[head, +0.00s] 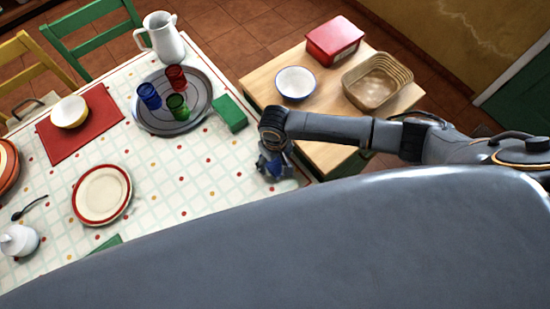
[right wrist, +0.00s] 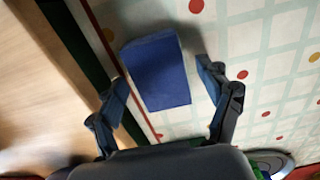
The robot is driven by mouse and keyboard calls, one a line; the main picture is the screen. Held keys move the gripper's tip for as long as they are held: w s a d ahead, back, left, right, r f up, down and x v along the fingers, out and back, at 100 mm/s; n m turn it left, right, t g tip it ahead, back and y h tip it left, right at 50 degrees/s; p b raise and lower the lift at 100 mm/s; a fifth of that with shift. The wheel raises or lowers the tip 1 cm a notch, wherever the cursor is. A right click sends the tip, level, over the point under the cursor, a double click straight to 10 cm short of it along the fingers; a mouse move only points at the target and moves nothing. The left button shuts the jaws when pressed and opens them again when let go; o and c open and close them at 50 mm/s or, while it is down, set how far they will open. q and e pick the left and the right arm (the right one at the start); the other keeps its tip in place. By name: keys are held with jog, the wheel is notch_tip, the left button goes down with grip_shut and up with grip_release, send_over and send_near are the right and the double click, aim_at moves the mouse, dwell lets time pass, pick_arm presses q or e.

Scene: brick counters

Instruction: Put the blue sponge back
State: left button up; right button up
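The blue sponge (right wrist: 157,72) is a plain blue block on the checked tablecloth, close to the table's edge, in the right wrist view. My right gripper (right wrist: 163,78) is open, with one finger on each side of the sponge; gaps show between the fingers and the sponge. In the head view my right gripper (head: 273,166) is low over the table's right edge and mostly hides the sponge. My left gripper is in neither view.
A green block (head: 230,113) and a grey round tray (head: 205,112) with red, blue and green glasses are near my right gripper. A wooden counter (head: 262,88) beside the table holds a white bowl (head: 296,83), wicker basket (head: 377,82) and red tin (head: 335,41).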

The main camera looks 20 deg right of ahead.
aim_at(275, 162)
jog(key=shift+r, duration=0.1)
notch_tip(275, 162, up, 12)
jog(key=b, duration=0.1)
dwell(0.4)
jog(key=shift+s, duration=0.1)
dwell(0.4)
